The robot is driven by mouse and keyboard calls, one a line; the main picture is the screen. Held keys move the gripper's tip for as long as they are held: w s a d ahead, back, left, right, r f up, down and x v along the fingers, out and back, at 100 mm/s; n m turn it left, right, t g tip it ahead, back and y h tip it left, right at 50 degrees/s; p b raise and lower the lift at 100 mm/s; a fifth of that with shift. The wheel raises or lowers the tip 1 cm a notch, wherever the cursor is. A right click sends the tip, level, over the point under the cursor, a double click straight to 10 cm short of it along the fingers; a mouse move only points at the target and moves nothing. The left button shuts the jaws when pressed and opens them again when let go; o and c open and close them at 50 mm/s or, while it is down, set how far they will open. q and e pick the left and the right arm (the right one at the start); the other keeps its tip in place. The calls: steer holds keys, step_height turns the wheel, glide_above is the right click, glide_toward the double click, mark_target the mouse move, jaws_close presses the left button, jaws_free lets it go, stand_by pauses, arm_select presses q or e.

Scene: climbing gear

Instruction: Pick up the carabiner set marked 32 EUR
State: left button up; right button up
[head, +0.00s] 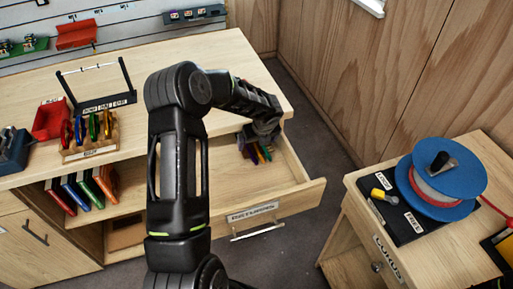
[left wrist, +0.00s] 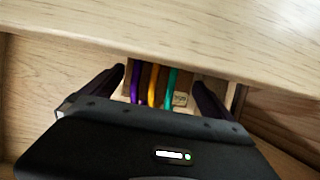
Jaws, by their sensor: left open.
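A carabiner set (head: 258,153) with purple, yellow-orange and green pieces is in the open drawer (head: 300,200) labelled "RETURNS". It also shows in the left wrist view (left wrist: 152,88), with a small tag (left wrist: 180,99) whose print I cannot read. My left gripper (head: 262,138) reaches down into the drawer over this set. In the left wrist view its open fingers (left wrist: 155,92) stand on either side of the set. Another carabiner set (head: 94,126), blue, green and orange, stands in a wooden holder on the counter; its label is too small to read. My right gripper is not in view.
The counter (head: 215,60) overhangs the back of the drawer. A black rack (head: 100,90) and a red bin (head: 50,120) stand on the counter. At right, a table carries a blue reel (head: 450,165). Floor (head: 310,130) shows between them.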

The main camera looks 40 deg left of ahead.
mark_target(257, 143)
arm_select(q)
steer(key=shift+f, duration=0.2)
stand_by(0.4)
steer(key=c, duration=1.6)
steer(key=shift+r, duration=0.1)
steer(key=shift+r, duration=0.7)
step_height(257, 143, up, 2)
steer(key=shift+r+b, duration=0.15)
steer(key=shift+b, duration=0.3)
steer(key=s+a+b, duration=0.1)
steer(key=s+a, duration=0.1)
steer(key=s, duration=0.3)
steer(key=s+a+b, duration=0.1)
steer(key=s+a, duration=0.2)
steer(key=s, duration=0.3)
steer(key=s+a, duration=0.2)
steer(key=s, duration=0.3)
steer(key=shift+s+a+b, duration=0.2)
steer(key=shift+a+b, duration=0.05)
steer(key=shift+b, duration=0.15)
